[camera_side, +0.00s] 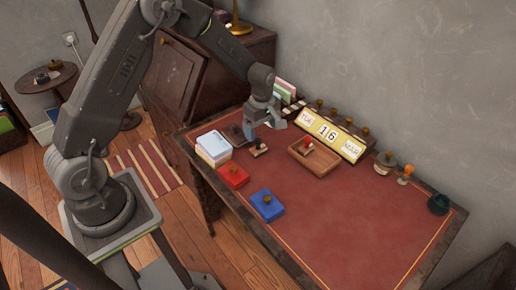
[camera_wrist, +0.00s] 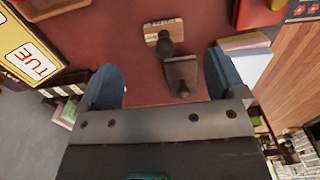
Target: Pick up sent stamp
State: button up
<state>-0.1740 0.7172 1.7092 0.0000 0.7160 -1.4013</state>
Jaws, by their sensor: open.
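A small stamp (camera_side: 258,149) with a wooden base and a dark handle stands on the red desk top in the side view. It shows in the wrist view as a wooden block (camera_wrist: 164,30) with a dark knob. I cannot read any label that marks it as the sent stamp. My gripper (camera_side: 262,125) is open and empty, above the stamp. In the wrist view, my gripper (camera_wrist: 164,76) has its blue fingers apart, with the stamp beyond them. A second grey-brown piece (camera_wrist: 181,72) shows between the fingers; I cannot tell what it is.
A wooden tray (camera_side: 327,167) holding a red-topped stamp lies to the right. A yellow calendar (camera_side: 346,141) stands behind it. Stacked papers (camera_side: 213,150), a red box (camera_side: 232,178) and a blue box (camera_side: 266,207) lie left and in front. The desk's front right is clear.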

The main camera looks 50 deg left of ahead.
aim_at(260, 146)
notch_tip(260, 146, down, 4)
jog(key=shift+f, duration=0.1)
jog(key=shift+s+a+f, duration=0.1)
jog(key=shift+a+f, duration=0.1)
jog(key=shift+f, duration=1.05)
jog(key=shift+s+a+f, duration=0.1)
jog(key=shift+a+f, duration=0.05)
jog(key=shift+f, duration=1.1)
jog(key=c, duration=1)
